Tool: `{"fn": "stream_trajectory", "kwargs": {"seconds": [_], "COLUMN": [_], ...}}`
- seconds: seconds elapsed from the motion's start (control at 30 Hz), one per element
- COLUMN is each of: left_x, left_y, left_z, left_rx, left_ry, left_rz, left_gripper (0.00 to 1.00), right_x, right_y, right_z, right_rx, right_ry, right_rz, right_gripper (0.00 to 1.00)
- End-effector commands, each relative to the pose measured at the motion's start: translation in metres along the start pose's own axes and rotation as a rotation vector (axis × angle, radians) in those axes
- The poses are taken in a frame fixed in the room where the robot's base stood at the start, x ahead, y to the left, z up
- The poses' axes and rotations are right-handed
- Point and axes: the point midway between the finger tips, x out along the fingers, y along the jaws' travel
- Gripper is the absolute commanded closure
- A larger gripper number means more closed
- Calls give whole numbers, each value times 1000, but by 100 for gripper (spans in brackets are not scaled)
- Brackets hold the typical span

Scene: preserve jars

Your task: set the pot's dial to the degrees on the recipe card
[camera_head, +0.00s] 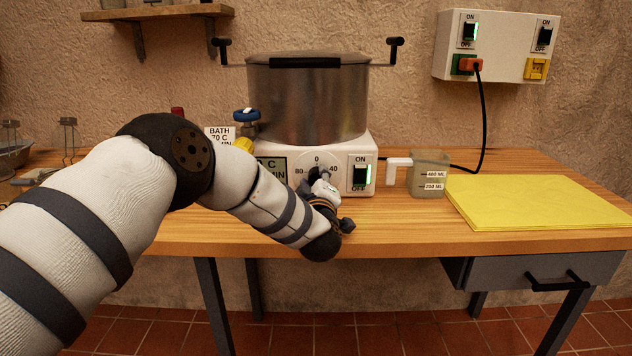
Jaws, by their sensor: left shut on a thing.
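The large steel pot (307,100) stands on a white heater base (345,150) on the wooden table. The dial (317,171) is on the base's front, with 0 at the top, 80 at left and 40 at right. My left gripper (321,182) is shut on the dial and hides most of it, so I cannot read its pointer. The recipe card (219,133) behind my arm reads BATH, 70 C; its lower part is hidden. A dark display (271,166) left of the dial shows 0 C, partly covered by my arm. My right gripper is out of view.
A lit ON switch (361,174) sits right of the dial. A blue-handled valve (246,115) is left of the pot. A measuring jug (428,175) and a yellow mat (540,203) are to the right. A wall switch box (497,46) feeds a black cord.

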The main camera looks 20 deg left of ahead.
Motion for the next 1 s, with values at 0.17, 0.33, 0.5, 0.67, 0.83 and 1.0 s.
{"fn": "stream_trajectory", "kwargs": {"seconds": [0.17, 0.33, 0.5, 0.67, 0.83, 1.0], "left_x": [0, 0, 0, 0, 0, 0], "left_y": [1, 1, 0, 0, 1, 0], "left_z": [-1, -1, -1, -1, -1, 0], "left_rx": [52, 76, 81, 81, 80, 80], "left_ry": [3, 5, 5, 5, 5, 4], "left_rz": [1, 1, 0, 1, 1, 1], "left_gripper": [95, 95, 95, 95, 49, 46], "right_x": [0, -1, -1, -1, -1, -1], "right_y": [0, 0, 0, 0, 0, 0], "right_z": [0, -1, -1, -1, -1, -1], "right_rx": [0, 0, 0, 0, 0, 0], "right_ry": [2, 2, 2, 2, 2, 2], "right_rz": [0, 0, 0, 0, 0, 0], "right_gripper": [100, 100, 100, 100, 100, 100]}}
